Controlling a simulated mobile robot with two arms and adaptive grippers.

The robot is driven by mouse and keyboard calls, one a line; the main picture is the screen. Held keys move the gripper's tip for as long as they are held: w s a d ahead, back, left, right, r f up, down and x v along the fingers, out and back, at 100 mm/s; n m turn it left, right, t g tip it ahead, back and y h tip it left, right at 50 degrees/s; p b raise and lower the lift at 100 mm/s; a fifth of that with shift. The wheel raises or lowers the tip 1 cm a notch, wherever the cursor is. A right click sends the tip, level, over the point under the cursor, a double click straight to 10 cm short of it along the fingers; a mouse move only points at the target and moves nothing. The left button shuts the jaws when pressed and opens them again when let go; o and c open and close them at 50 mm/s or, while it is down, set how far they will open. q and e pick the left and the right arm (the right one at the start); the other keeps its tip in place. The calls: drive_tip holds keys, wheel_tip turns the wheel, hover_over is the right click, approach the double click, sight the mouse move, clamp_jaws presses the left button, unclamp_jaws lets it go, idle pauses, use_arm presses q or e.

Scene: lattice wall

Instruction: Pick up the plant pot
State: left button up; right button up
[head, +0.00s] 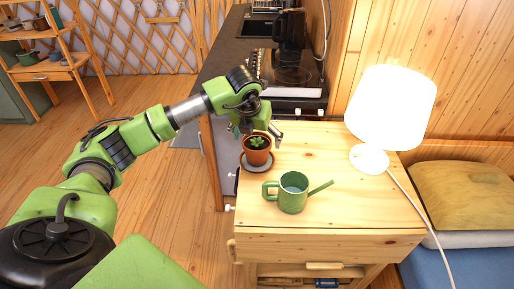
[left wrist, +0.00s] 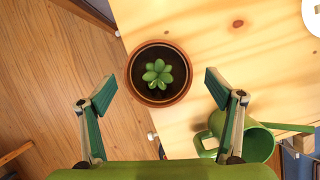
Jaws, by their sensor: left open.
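A small terracotta plant pot (head: 257,157) with a green succulent stands on a grey saucer (head: 258,168) at the left edge of the wooden cabinet top. In the left wrist view the pot (left wrist: 144,92) shows from above, ahead of the fingertips and roughly between their lines. My left gripper (head: 259,134) is above and just behind the pot in the head view. In the left wrist view it is open (left wrist: 161,92) and empty, with its fingers apart on either side. Whether a finger touches the pot I cannot tell. My right gripper is not in view.
A green watering can (head: 293,192) stands close in front of the pot, and also shows in the left wrist view (left wrist: 259,143). A lit white lamp (head: 391,108) stands at the right of the cabinet top (head: 330,220). A dark counter (head: 226,65) with a coffee maker (head: 292,45) is behind.

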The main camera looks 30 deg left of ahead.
sight(257, 141)
use_arm(q)
drive_tip(key=shift+p+x, duration=0.4)
drive_tip(key=shift+x, duration=1.4)
drive_tip(key=shift+a, duration=0.1)
drive_tip(key=c, duration=1.5)
drive_tip(key=shift+o, duration=0.2)
drive_tip(key=shift+r, duration=0.1)
